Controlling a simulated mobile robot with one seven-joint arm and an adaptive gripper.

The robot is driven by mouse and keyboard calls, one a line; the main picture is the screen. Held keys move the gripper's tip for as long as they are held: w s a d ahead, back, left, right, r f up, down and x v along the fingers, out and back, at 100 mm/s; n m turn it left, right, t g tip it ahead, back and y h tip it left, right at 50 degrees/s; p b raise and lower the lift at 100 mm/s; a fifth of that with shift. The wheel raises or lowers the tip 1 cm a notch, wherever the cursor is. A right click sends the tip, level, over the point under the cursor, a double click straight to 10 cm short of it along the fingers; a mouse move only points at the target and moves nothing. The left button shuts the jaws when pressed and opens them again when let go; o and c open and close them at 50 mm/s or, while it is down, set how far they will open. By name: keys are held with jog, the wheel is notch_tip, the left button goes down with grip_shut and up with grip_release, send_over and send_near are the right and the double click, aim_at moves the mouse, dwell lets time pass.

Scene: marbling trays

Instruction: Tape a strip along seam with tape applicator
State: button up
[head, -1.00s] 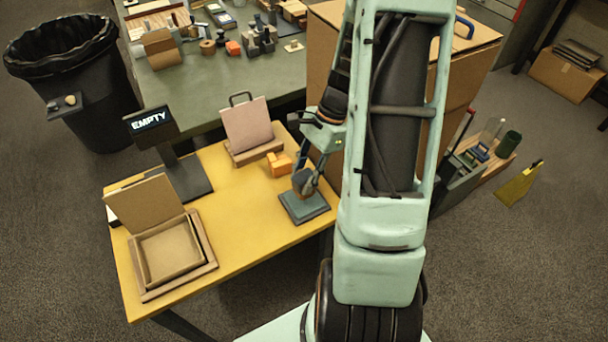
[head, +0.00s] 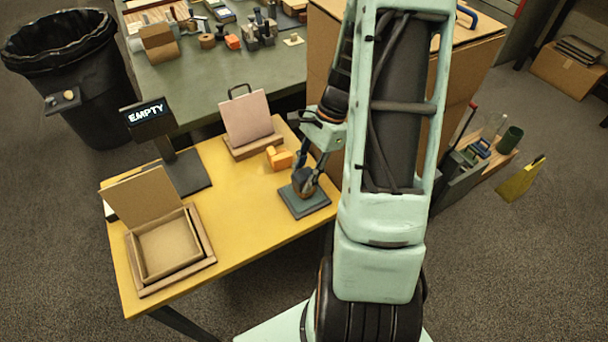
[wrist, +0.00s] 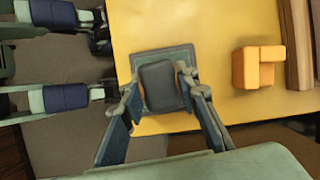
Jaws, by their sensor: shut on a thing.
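My gripper (head: 307,178) reaches down at the right end of the yellow table. Its two fingers (wrist: 160,92) are shut on a dark grey rounded block (wrist: 160,87), one on each side. The block stands on or just above a dark square pad (head: 305,208), also in the wrist view (wrist: 163,57); I cannot tell if they touch. I cannot tell whether this block is the tape applicator. An orange L-shaped piece (head: 280,157) lies apart, behind the pad, and right of the gripper in the wrist view (wrist: 258,66). No seam or tape strip is clearly visible.
An open cardboard box (head: 203,241) stands at the table's front left. A small "EMPTY" display (head: 149,112) and an upright pinkish board (head: 246,117) stand behind. A large carton (head: 322,60) is close behind my arm. The table's middle (head: 230,190) is clear.

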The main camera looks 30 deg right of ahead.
jog(key=shift+f+b, duration=0.3)
jog(key=shift+f, duration=0.3)
dwell(1.1)
jog(key=shift+r, duration=0.15)
notch_tip(320, 180, up, 7)
jog(key=p, duration=0.6)
dwell(0.7)
jog(key=w+a+r+n+g+h+p, duration=0.2)
jog(key=w+a+r+n+p, duration=0.1)
jog(key=n, duration=0.5)
jog(key=w+a+r+n+g+h+p, duration=0.2)
jog(key=w+a+r+n+p, duration=0.2)
jog(key=a+r+n, duration=0.4)
jog(key=shift+r+n+h+p, duration=0.3)
jog(key=shift+r+p, duration=0.2)
jog(key=shift+p, duration=0.15)
jog(key=shift+s+d, duration=0.1)
jog(key=shift+s, duration=0.05)
